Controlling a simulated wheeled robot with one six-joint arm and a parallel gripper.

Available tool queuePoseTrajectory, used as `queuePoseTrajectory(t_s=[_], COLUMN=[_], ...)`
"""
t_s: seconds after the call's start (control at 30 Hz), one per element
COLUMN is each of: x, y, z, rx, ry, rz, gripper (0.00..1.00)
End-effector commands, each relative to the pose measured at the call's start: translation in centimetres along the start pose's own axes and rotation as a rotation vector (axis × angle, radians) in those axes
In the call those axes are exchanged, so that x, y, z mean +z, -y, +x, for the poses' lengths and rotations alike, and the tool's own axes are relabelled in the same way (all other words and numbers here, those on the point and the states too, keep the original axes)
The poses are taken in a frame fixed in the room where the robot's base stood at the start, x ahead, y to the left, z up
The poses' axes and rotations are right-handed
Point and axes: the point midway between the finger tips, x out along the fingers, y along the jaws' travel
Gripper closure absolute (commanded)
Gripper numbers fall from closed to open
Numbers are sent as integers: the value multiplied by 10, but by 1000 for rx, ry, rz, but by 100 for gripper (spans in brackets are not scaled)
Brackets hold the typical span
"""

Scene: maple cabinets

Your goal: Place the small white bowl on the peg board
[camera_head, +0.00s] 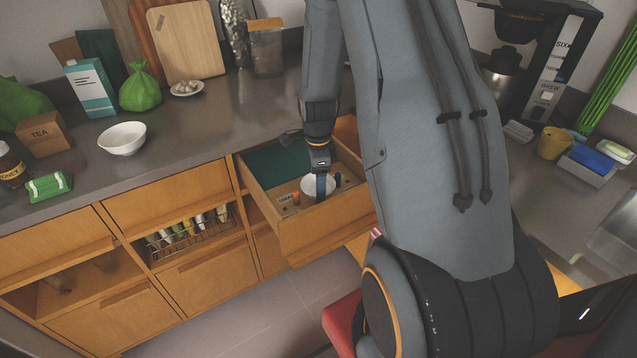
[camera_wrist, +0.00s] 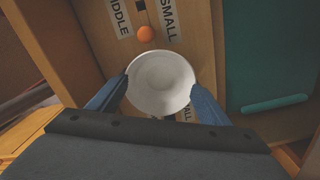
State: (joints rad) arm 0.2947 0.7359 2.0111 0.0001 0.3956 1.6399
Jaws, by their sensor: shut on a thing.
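The small white bowl (camera_head: 309,185) is in the open drawer area in the head view, over the wooden peg board (camera_head: 348,181). In the wrist view the bowl (camera_wrist: 160,82) is upright between the two blue fingers of my gripper (camera_wrist: 158,92). My gripper (camera_head: 321,186) is shut on the bowl and points down into the drawer. The board (camera_wrist: 205,65) carries labels that read "MIDDLE" and "SMALL", and an orange peg (camera_wrist: 146,34) stands just beyond the bowl. The bowl hides part of the board and a label. I cannot tell whether it touches the board.
The open drawer (camera_head: 318,238) has a green section (camera_head: 272,166) beside the board, with a teal item (camera_wrist: 275,103) there. The counter holds a larger white bowl (camera_head: 122,139), a carton (camera_head: 91,88) and a tea box (camera_head: 43,135). The drawer walls stand close around my gripper.

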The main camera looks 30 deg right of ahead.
Motion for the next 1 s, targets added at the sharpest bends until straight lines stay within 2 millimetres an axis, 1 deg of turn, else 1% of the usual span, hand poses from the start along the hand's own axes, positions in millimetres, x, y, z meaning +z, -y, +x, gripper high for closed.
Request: queuePoseTrajectory(t_s=[0.33,0.37,0.4,0.47,0.77,0.9,1.0], x=[0,0,0,0,0,0,0], y=[0,0,0,0,0,1,1], z=[3,4,3,3,2,-5,-16], rx=[0,0,0,0,0,-2,-3], ry=[0,0,0,0,0,0,0], rz=[-1,-1,-1,-1,-1,-1,-1], gripper=[53,27,20,10,9,9,9])
